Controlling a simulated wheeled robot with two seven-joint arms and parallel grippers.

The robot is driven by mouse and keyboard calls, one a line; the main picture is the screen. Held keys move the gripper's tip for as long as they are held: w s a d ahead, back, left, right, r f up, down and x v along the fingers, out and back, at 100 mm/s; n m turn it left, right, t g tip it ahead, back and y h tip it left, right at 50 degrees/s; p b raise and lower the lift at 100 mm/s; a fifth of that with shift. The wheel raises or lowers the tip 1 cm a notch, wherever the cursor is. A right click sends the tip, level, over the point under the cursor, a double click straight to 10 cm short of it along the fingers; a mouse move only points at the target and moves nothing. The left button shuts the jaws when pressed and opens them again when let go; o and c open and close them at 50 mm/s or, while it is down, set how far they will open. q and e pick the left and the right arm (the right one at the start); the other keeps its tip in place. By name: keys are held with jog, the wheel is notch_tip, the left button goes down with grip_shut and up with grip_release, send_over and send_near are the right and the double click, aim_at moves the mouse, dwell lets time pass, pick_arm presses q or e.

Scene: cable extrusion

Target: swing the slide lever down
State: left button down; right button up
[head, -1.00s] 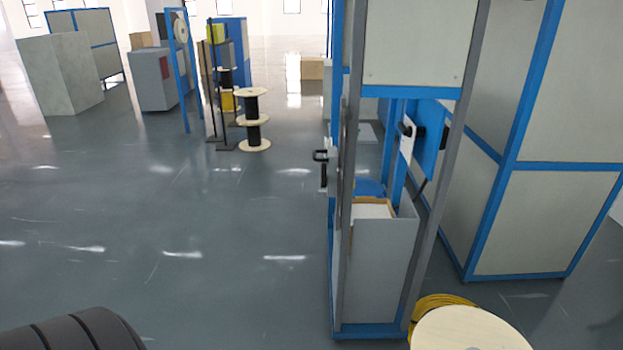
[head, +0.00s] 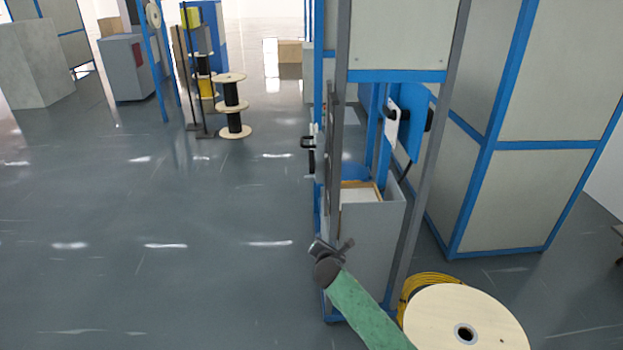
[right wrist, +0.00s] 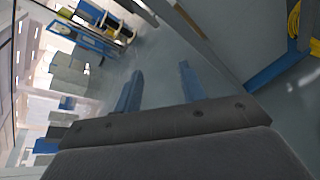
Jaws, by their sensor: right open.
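My right gripper (head: 332,248) is at the end of a green arm link, in front of the lower left part of a blue and grey machine frame (head: 397,77). The right wrist view shows its two blue fingers (right wrist: 160,88) apart with nothing between them. Inside the frame is a blue plate (head: 411,100) with black knobs and a white piece. A thin dark rod (head: 405,171) slants below it. A black handle (head: 307,142) sticks out at the frame's left side. I cannot tell which part is the slide lever. My left gripper is out of view.
A grey box (head: 370,240) stands low inside the frame. A large pale spool (head: 468,318) with yellow cable (head: 428,283) is on the floor in front. Tall panelled cabinets (head: 545,190) stand at right. The floor (head: 180,200) at left is clear, with small spools (head: 231,107) farther back.

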jog(key=w+a+r+n+t, duration=0.1)
jog(key=w+r+n, duration=0.15)
jog(key=r, duration=0.55)
jog(key=w+a+r+n+t, duration=0.2)
jog(key=r+n, duration=0.1)
jog(key=r, duration=0.4)
jog(key=n, duration=0.2)
send_near(312, 169)
jog(key=w, duration=0.2)
jog(key=shift+t, duration=0.4)
jog(key=w+p, duration=0.1)
jog(key=w, duration=0.2)
jog(key=w+p, duration=0.1)
jog(key=w, duration=0.1)
jog(key=shift+w+d+f, duration=0.15)
jog(key=shift+w+f, duration=0.1)
jog(key=shift+w, duration=0.15)
jog(key=shift+w+f+p, duration=0.1)
jog(key=shift+w+p, duration=0.3)
jog(key=shift+w, duration=0.35)
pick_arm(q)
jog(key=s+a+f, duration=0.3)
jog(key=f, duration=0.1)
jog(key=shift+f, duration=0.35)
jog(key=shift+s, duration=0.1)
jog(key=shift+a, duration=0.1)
pick_arm(e)
grip_shut()
